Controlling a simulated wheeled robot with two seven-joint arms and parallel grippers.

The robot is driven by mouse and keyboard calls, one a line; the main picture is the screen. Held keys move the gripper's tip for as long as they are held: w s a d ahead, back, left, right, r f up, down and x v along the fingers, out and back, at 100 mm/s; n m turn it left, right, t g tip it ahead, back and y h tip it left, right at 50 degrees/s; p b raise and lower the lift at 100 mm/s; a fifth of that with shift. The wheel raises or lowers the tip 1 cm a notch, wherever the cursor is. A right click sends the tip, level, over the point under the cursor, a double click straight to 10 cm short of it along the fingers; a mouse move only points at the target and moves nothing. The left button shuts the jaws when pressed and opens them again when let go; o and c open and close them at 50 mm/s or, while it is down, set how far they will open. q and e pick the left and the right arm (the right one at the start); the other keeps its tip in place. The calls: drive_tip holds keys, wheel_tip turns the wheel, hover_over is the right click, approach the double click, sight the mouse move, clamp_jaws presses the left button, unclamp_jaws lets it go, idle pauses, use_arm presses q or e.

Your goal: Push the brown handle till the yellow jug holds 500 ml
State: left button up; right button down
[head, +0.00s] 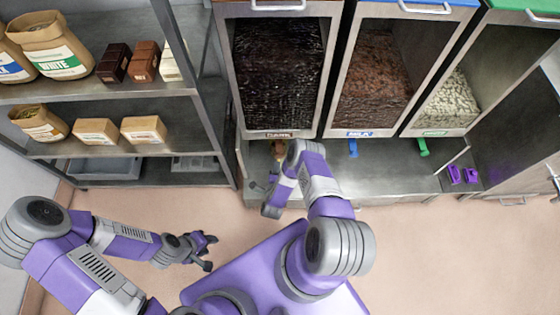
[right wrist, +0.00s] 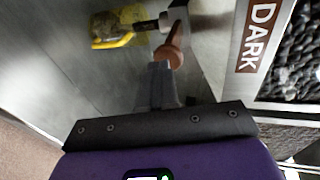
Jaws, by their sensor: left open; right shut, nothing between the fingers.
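The brown handle (right wrist: 174,50) shows in the right wrist view below the bin labelled DARK. My right gripper (right wrist: 160,68) is shut and empty, its fingertips at the handle; I cannot tell if they touch. The yellow jug (right wrist: 128,39) stands beyond the handle, to its left in that view, near a dark spout-like part. Something dull fills part of the jug's outline, but no level or scale is readable. In the head view my right arm mostly hides this spot. My left gripper (head: 210,252) is open and empty over the floor.
The dark bin (head: 277,75), a reddish-brown bin (head: 372,75) and a pale bin (head: 450,100) stand in a row. Blue (head: 353,148) and green (head: 423,147) handles sit below the latter two. A shelf (head: 110,90) with bags and boxes is left. The floor at right is clear.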

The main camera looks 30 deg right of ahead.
drive_tip(key=p+v, duration=0.2)
drive_tip(key=v, duration=0.7)
drive_tip(key=shift+s+p, duration=0.25)
drive_tip(key=shift+p, duration=0.15)
idle(0.9)
